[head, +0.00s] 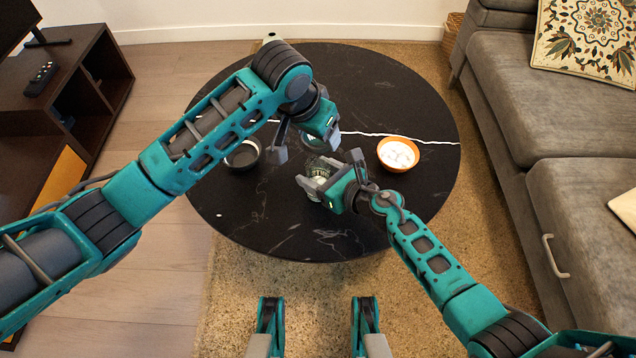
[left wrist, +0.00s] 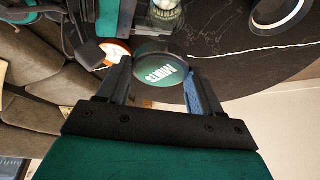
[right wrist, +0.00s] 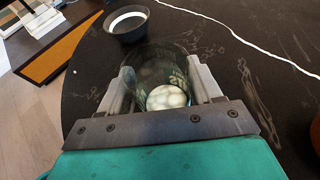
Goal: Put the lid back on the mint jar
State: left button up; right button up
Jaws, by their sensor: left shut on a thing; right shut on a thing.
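The mint jar (head: 318,168) is clear glass with light lettering and stands on the dark round table. White mints (right wrist: 167,97) lie at its bottom in the right wrist view. My right gripper (head: 328,185) is shut on the jar, one finger on each side, as the right wrist view (right wrist: 160,85) shows. My left gripper (left wrist: 160,88) is shut on the round dark green lid (left wrist: 158,72), marked MINTS. In the head view the left gripper (head: 302,147) is above and just behind the jar, apart from it. The lid is mostly hidden there by the gripper.
A black bowl (head: 243,166) stands left of the jar. An orange bowl (head: 384,160) with white contents stands to the right. The black table (head: 300,235) is clear at its front. A grey sofa (head: 510,95) stands right, a dark shelf unit (head: 100,75) left.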

jog(key=c, duration=0.9)
pick_arm(q)
send_near(316, 158)
jog(key=shift+d+f, duration=1)
jog(key=shift+f, duration=0.1)
jog(key=shift+f, duration=0.9)
jog(key=shift+f, duration=0.5)
